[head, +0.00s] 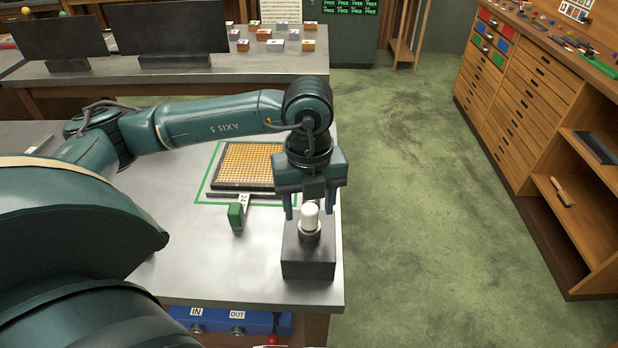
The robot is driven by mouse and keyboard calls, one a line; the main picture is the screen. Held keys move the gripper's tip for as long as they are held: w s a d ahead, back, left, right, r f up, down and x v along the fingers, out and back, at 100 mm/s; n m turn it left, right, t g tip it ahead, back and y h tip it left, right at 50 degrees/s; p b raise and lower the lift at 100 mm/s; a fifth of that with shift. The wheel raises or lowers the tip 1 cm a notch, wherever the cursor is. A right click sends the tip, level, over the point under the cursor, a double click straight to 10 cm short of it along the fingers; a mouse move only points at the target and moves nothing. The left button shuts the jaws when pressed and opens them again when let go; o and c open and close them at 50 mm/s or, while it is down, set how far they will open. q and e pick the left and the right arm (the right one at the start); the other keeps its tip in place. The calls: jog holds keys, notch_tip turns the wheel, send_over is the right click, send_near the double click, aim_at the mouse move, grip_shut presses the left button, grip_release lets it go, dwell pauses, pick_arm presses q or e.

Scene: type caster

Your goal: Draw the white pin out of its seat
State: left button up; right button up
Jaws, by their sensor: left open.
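The white pin (310,217) stands upright in its seat, a dark grey block (308,262) near the right edge of the grey table. Its rounded white top shows above a lighter collar; its lower part is hidden in the block. My left gripper (308,208) comes down from above, pointing downward, with its fingers apart. The fingers appear to be on either side of the pin's top or just behind it; I cannot tell whether they touch it. My right gripper is not in view.
A tray with an orange grid (248,165) lies behind the block inside a green outline. A green-handled item (236,216) stands left of the block. A blue panel (240,322) is below the front edge. Open floor (400,200) lies right of the table.

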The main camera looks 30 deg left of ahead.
pick_arm(q)
jog(key=shift+f, duration=1.15)
jog(key=shift+c, duration=0.4)
grip_shut()
